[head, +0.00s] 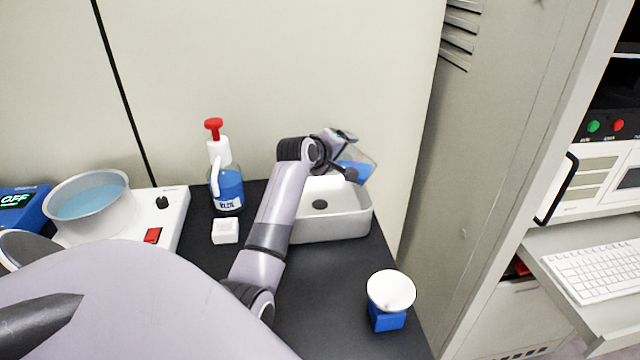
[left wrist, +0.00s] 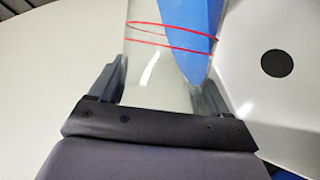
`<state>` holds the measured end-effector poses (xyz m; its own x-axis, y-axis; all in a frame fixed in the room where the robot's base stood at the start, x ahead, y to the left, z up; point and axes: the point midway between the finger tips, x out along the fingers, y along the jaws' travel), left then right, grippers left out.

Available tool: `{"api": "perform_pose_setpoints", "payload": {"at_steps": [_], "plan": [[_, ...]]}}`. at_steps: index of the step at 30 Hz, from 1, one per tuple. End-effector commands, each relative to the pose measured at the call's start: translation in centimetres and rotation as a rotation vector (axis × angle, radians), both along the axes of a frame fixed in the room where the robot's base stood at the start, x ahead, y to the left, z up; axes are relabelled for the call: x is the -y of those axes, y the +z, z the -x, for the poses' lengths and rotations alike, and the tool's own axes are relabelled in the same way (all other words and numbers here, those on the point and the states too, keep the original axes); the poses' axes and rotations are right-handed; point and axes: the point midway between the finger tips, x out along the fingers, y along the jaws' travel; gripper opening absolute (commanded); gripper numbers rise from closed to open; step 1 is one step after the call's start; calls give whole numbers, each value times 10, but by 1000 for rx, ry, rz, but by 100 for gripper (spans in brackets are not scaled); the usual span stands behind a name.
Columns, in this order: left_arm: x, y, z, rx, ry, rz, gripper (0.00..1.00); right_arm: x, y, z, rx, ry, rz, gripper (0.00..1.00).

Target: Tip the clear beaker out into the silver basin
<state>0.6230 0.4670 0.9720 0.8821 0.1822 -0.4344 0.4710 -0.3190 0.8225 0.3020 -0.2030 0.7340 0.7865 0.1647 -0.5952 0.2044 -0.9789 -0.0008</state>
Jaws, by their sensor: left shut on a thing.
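The clear beaker (head: 365,157) is held in the air above the back right part of the basin and is strongly tilted. Blue liquid (head: 355,172) lies along its lower side. The beaker also shows in the left wrist view (left wrist: 150,55), with red lines round it and a wedge of blue liquid (left wrist: 195,30). My left gripper (left wrist: 158,95) is shut on the beaker, one finger on each side. The basin (head: 330,228) looks white to light silver, with a dark round drain, and stands on the black bench. My right gripper is not in view.
A pump bottle (head: 228,190) with a red top and a small white block (head: 225,231) stand left of the basin. A pan of blue liquid (head: 90,205) sits on a white hotplate further left. A white dish on a blue base (head: 388,318) stands in front right.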

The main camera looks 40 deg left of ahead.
Motion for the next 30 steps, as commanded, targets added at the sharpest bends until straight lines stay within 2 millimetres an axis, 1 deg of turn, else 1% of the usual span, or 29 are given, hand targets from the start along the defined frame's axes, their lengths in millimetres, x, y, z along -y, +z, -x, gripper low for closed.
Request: {"api": "perform_pose_setpoints", "payload": {"at_steps": [1, 30], "plan": [[-1, -1, 0, 6, 1, 6, 35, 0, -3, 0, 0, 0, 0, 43], [-3, -10, 1, 52, 1, 126, 35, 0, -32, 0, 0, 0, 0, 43]]}}
